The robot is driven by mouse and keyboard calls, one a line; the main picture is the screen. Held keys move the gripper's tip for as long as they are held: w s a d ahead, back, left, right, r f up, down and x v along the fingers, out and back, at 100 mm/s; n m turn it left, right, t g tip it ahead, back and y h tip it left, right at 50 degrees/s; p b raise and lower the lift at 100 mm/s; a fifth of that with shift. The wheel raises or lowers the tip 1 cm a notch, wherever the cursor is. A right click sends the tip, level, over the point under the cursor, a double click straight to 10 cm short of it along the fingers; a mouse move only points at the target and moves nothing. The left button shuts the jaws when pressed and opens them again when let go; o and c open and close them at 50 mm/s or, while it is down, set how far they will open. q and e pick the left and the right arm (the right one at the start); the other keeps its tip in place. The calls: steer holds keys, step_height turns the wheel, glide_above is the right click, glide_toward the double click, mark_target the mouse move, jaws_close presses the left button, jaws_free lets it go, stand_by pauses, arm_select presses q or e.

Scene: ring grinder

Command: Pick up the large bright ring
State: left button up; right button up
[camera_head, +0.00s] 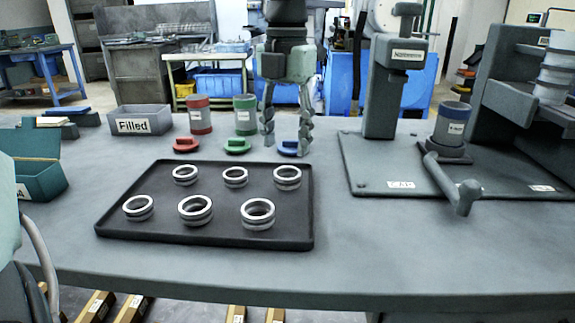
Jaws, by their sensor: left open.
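Several metal rings stand in two rows on the black tray (225,236) in the middle of the table. The front middle ring (195,219) and the front right ring (257,224) look largest. The front left ring (138,214) and the back rings (235,182) look smaller. I cannot tell surely which ring is the large bright one. My left gripper (286,148) points down beyond the tray's back right corner, fingers spread, with nothing between them. It is apart from the rings. My right gripper is not in view.
Red (199,115) and green (245,115) canisters and coloured lids (237,146) stand behind the tray. A grey "Filled" box (140,119) and a green box (40,180) are left. A grinder-like machine (380,95) with a lever stands right. The front right table is clear.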

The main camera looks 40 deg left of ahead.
arm_select(q)
step_height(320, 180, down, 6)
steer(key=shift+d+f+p, duration=0.1)
steer(key=shift+p, duration=0.25)
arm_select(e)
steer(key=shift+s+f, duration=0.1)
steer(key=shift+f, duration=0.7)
arm_select(q)
steer(key=shift+c, duration=0.6)
steer(key=shift+w, duration=0.1)
steer(key=c, duration=0.8)
